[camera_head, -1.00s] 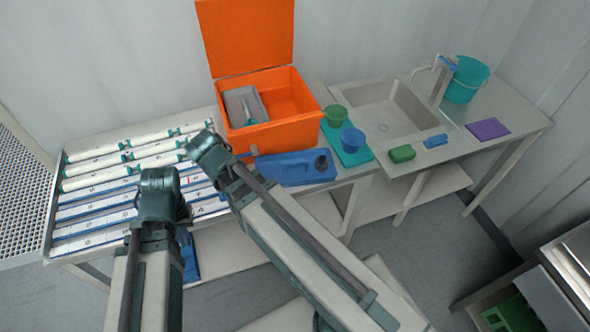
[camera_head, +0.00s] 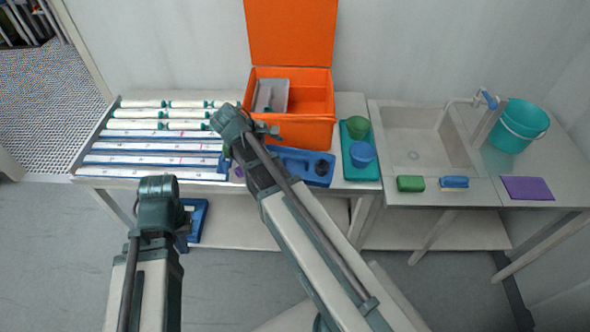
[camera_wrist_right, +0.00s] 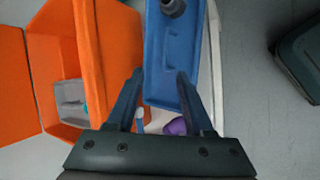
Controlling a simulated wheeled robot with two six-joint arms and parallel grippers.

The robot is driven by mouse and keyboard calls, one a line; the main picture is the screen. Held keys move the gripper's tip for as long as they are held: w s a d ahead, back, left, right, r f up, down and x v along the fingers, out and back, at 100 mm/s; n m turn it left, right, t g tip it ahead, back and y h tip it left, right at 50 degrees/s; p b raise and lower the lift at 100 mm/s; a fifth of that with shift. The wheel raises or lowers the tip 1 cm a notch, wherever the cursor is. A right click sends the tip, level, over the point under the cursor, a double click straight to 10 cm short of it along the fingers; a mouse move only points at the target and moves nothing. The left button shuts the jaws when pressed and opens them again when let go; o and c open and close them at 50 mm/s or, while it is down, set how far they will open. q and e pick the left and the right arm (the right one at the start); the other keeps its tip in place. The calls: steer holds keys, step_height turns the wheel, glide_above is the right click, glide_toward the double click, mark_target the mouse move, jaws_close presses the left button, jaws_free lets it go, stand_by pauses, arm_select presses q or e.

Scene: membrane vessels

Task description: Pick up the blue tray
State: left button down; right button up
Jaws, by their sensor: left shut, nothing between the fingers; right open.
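The blue tray (camera_head: 291,160) lies on the bench in front of the orange box, with a dark round piece at its right end; my right arm hides its left end. In the right wrist view the tray (camera_wrist_right: 168,50) runs up and away from my right gripper (camera_wrist_right: 160,75). That gripper is open and empty, its fingertips by the tray's near end; the right finger overlaps the tray in the picture, and I cannot tell the height gap.
The open orange box (camera_head: 290,130) stands close behind the tray. A teal tray (camera_head: 373,172) with green and blue cups is just right of it. White tubes (camera_head: 160,125) and blue-white strips fill the left of the bench. A small purple thing (camera_wrist_right: 175,127) lies near the right gripper.

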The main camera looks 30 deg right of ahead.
mark_target(294, 158)
steer(key=b+x, duration=0.7)
steer(key=x, duration=0.1)
steer(key=shift+f, duration=0.3)
steer(key=shift+d, duration=0.15)
steer(key=b+x, duration=0.2)
steer(key=x, duration=0.1)
steer(key=s+b+x, duration=0.1)
steer(key=b, duration=0.1)
steer(key=shift+f, duration=0.5)
steer(key=shift+w+d+f+b, duration=0.15)
steer(key=shift+d+f+b, duration=0.05)
steer(key=shift+b, duration=0.1)
steer(key=shift+r, duration=0.1)
steer(key=shift+c, duration=0.3)
jaws_close()
